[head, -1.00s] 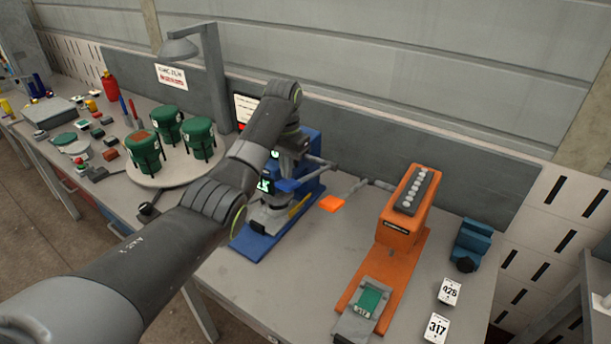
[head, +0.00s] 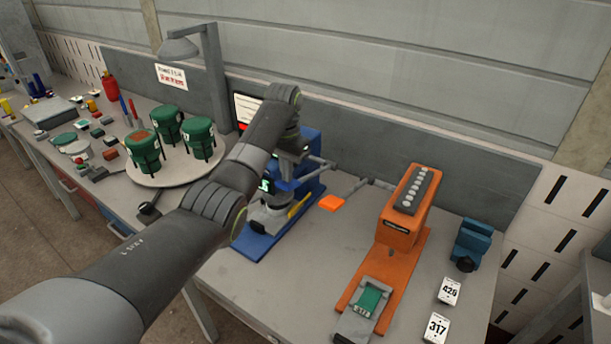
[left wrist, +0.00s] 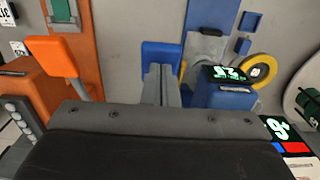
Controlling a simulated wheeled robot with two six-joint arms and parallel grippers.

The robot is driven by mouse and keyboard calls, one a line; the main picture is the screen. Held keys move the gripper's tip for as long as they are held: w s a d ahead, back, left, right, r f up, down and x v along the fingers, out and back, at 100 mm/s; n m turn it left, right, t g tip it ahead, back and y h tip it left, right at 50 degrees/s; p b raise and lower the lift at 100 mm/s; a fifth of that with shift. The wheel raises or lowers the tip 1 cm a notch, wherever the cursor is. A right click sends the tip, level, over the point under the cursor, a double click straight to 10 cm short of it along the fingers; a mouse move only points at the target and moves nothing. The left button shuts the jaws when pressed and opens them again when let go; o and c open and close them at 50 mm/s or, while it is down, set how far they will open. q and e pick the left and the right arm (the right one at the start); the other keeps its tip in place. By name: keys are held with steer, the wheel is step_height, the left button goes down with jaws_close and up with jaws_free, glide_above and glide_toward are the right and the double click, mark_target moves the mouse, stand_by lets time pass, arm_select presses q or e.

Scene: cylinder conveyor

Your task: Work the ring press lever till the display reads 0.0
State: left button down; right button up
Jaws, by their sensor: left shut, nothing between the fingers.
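A blue press (head: 307,180) stands on the bench, with a small display (head: 265,186) lit in green, partly behind my left arm. In the left wrist view the display (left wrist: 228,73) appears upside down, and I cannot read its value surely. My left gripper (left wrist: 160,80) is shut and empty, its grey fingers pointing at a blue pad (left wrist: 162,57) that looks like the press lever's end. I cannot tell whether they touch. In the head view my arm hides the fingertips. My right gripper is not in view.
An orange machine (head: 400,230) stands right of the press, with an orange pad (head: 331,203) on a rod between them. Green pots (head: 145,150) stand on a round plate (head: 178,172) at left. Number cards (head: 437,326) lie at front right. A lamp post (head: 216,80) rises behind.

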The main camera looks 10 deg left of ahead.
mark_target(287, 185)
arm_select(q)
steer(key=shift+f+b, duration=0.5)
steer(key=shift+f, duration=1.7)
steer(key=shift+f+b, duration=1.5)
steer(key=shift+f, duration=2.05)
step_height(287, 185, up, 6)
steer(key=p, duration=0.4)
steer(key=shift+f+p, duration=0.1)
steer(key=shift+p, duration=0.25)
steer(key=shift+r, duration=4.9)
steer(key=shift+f, duration=0.1)
